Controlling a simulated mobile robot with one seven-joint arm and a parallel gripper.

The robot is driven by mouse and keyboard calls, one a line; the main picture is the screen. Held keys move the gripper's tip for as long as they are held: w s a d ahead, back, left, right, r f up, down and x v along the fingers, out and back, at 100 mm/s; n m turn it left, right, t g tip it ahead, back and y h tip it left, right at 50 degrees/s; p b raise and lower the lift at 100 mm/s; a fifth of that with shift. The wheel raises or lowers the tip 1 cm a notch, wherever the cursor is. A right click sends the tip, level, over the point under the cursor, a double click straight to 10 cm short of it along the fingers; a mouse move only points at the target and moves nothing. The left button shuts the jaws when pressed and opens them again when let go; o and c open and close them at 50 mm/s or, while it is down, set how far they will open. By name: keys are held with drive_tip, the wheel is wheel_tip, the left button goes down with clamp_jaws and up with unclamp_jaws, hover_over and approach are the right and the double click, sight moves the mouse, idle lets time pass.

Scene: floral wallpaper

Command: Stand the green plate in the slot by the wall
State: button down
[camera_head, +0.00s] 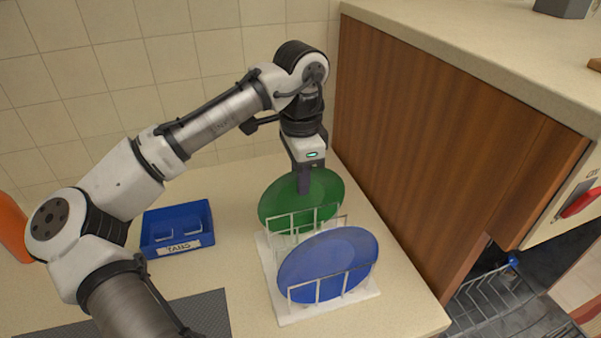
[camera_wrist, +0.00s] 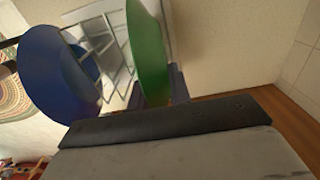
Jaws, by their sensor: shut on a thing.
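The green plate (camera_head: 319,190) stands upright on edge at the back end of the white dish rack (camera_head: 331,312), the end by the tiled wall. In the head view its lower part is behind the rack wires. My gripper (camera_head: 304,188) comes down from above and is shut on the plate's top rim. The green plate also shows in the wrist view (camera_wrist: 147,50), close to the gripper's dark edge; the fingertips are mostly hidden there. Whether the plate's bottom rests fully in the slot cannot be told.
A blue plate (camera_head: 328,262) stands in the rack's front part. A blue tray (camera_head: 177,229) with a label sits to the left. A brown wood panel (camera_head: 435,140) rises close on the right. An open dishwasher rack (camera_head: 495,298) is lower right. Counter between tray and rack is clear.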

drive_tip(key=c, duration=1.2)
unclamp_jaws()
wheel_tip(320, 180, up, 14)
drive_tip(key=shift+b, duration=0.35)
drive_tip(key=shift+s+f, duration=0.1)
